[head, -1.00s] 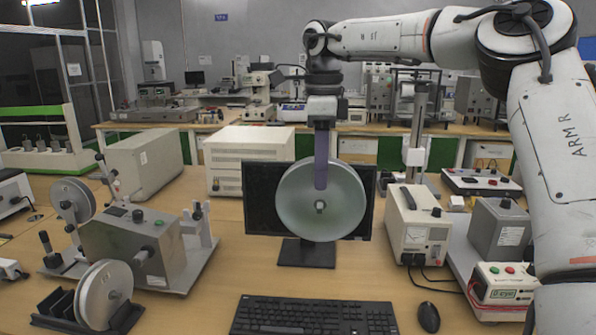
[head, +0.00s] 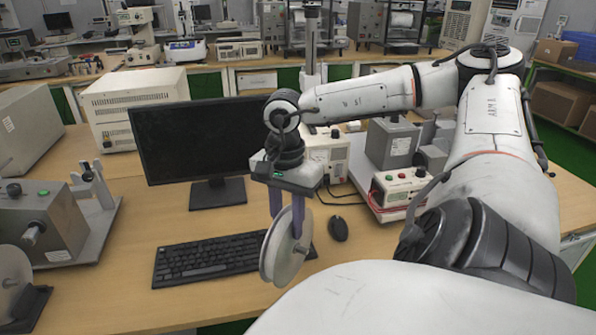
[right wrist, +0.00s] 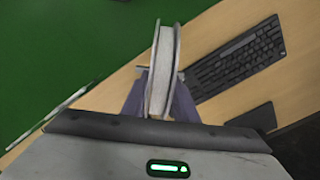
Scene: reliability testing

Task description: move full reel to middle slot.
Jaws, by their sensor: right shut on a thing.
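My right gripper (head: 287,213) is shut on the full reel (head: 277,250), a pale grey disc with a hub. It holds the reel upright by its upper part, in front of the table's front edge or just over it, beside the keyboard. In the right wrist view the reel (right wrist: 163,70) stands edge-on between the two purple fingers, with pale wound material between its flanges. The slotted black rack (head: 25,310) is at the lower left, partly cut off, with another reel (head: 12,280) in it. I cannot make out its middle slot. My left gripper is not in view.
A keyboard (head: 208,259) lies left of the held reel, and a mouse (head: 338,229) to its right. A monitor (head: 200,140) stands behind. A grey winding machine (head: 45,225) is at the left. Bare table lies between rack and keyboard.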

